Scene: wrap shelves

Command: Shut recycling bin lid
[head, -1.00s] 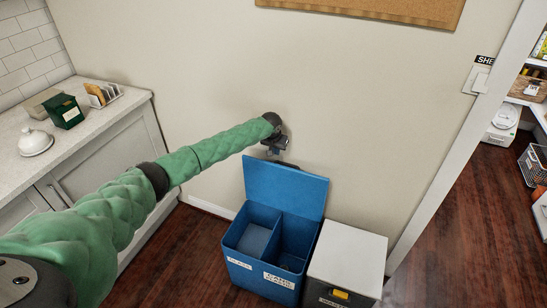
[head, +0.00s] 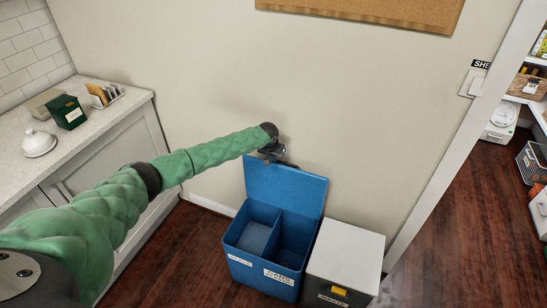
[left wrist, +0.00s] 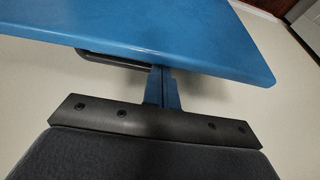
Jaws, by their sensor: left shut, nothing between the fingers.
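The blue recycling bin (head: 240,265) stands on the floor against the wall, with two open compartments and labels on its front. Its blue lid (head: 286,188) is up, leaning back toward the wall. My left gripper (head: 280,158) is shut and empty at the lid's top edge, on the wall side. In the left wrist view the lid (left wrist: 150,30) fills the top, and the shut fingers (left wrist: 162,85) reach under or behind its edge. I cannot tell whether they touch it. My right gripper is not in view.
A grey bin with a white top (head: 347,250) stands close to the right of the blue bin. A counter (head: 110,120) with a white dish and green box is at left. A doorway with shelves opens at right.

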